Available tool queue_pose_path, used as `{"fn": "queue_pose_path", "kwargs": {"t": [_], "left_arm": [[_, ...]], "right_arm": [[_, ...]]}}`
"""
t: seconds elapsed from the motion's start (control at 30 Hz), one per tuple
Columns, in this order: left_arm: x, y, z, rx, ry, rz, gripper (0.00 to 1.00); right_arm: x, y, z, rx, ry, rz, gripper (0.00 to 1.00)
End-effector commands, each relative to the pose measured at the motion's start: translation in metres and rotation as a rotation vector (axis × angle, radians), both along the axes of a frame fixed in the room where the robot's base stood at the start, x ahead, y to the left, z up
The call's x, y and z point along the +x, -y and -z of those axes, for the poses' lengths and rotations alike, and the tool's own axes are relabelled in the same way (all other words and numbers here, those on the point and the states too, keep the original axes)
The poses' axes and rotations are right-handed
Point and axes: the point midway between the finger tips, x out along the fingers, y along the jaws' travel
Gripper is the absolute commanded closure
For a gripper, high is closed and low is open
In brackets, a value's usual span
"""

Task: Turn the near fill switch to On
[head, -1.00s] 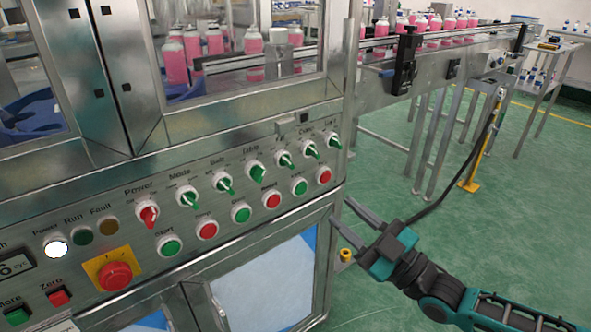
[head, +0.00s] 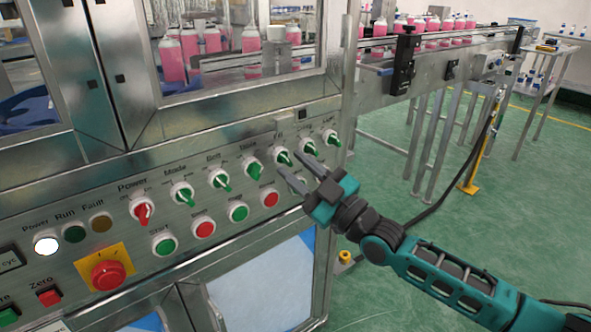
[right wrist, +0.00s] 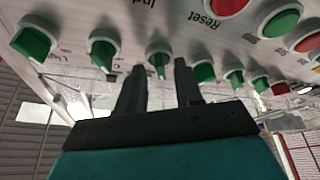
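The fill switch (head: 283,157) is a green-handled rotary knob on a white collar, in the upper row of the steel control panel (head: 225,209). My right gripper (head: 291,165) is open and empty, its two fingertips close to this knob. In the right wrist view the fill switch (right wrist: 158,58) shows between the fingertips of my right gripper (right wrist: 162,68). I cannot tell whether the fingers touch it. Its exact handle angle and On mark are too small to read. My left gripper is not in view.
Push buttons run below, including a red one (head: 269,197). A red emergency stop (head: 107,272) is at lower left. A conveyor (head: 440,55) with pink bottles stands behind. Green floor at right is open.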

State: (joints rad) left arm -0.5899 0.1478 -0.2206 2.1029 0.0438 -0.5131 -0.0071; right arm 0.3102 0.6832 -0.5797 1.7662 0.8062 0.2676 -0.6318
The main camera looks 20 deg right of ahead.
Motion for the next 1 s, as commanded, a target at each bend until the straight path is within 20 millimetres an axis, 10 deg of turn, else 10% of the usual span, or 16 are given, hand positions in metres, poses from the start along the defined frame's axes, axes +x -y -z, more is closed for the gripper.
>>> {"fn": "queue_pose_path", "kwargs": {"t": [0.4,0.77,1.0], "left_arm": [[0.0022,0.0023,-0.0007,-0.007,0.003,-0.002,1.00],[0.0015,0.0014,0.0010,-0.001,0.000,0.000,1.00],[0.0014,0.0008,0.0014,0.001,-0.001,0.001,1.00]], "right_arm": [[0.0052,-0.0038,-0.0023,-0.001,0.000,-0.001,0.66],[0.0051,-0.0036,-0.0023,-0.001,0.000,-0.001,1.00],[0.0050,-0.0035,-0.0022,-0.001,0.000,-0.001,1.00]]}}
